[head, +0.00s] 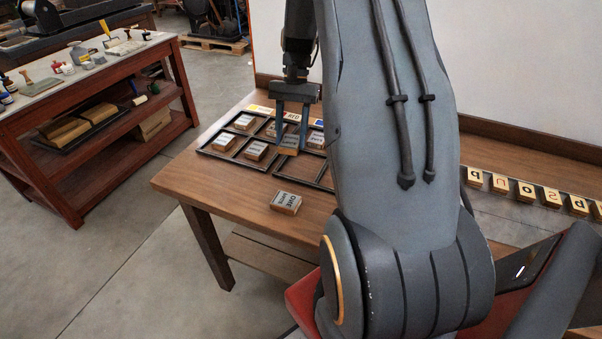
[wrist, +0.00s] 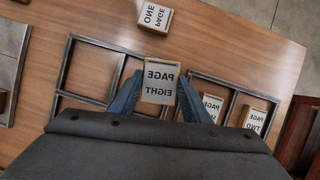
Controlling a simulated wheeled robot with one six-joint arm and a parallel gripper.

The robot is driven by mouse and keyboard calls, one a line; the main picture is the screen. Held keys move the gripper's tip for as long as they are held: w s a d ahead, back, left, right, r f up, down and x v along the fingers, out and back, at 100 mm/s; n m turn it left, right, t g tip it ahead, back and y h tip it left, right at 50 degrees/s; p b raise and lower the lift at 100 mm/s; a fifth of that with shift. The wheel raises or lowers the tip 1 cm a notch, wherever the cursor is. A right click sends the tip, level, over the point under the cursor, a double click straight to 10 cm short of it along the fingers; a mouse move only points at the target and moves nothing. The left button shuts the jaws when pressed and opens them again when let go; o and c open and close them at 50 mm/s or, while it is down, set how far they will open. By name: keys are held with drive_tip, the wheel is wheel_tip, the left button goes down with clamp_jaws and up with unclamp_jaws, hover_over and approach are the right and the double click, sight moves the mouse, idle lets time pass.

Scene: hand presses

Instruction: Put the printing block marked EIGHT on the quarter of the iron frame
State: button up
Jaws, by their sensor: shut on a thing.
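The printing block marked PAGE EIGHT (wrist: 160,80) is a wooden block with a pale face; its lettering looks mirrored in the wrist view. My gripper (head: 291,138) is shut on it, one blue finger on each side. In the head view the held block (head: 288,146) is near the junction of two dark iron frames. In the wrist view it overlaps the inner end of the left-hand iron frame (wrist: 85,99), whose visible quarters look empty. Its height above the frame is hard to tell. My arm hides part of this frame in the head view.
The other iron frame (head: 210,155) holds several blocks, including PAGE TWO (wrist: 255,119). A block marked PAGE ONE (head: 286,203) lies loose on the wooden table (head: 190,182). Lettered blocks (head: 525,191) stand at the right.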

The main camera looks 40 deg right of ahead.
drive_tip(key=d, duration=0.1)
drive_tip(key=d+m, duration=0.1)
drive_tip(key=s+d+r, duration=0.1)
drive_tip(key=shift+d+r+m+b, duration=0.1)
drive_tip(key=shift+d+m+b, duration=0.05)
drive_tip(key=shift+m+b, duration=0.15)
drive_tip(key=shift+t, duration=0.3)
drive_tip(key=shift+s+d+f+p, duration=0.1)
drive_tip(key=shift+f+p, duration=0.6)
drive_tip(key=shift+f, duration=1.75)
drive_tip(key=shift+d+f+p, duration=0.1)
drive_tip(key=shift+f+p, duration=0.55)
drive_tip(key=shift+f, duration=1.75)
drive_tip(key=shift+y, duration=0.3)
drive_tip(key=o, duration=1.1)
drive_tip(key=shift+f, duration=0.15)
drive_tip(key=shift+c, duration=0.2)
drive_tip(key=shift+o, duration=0.2)
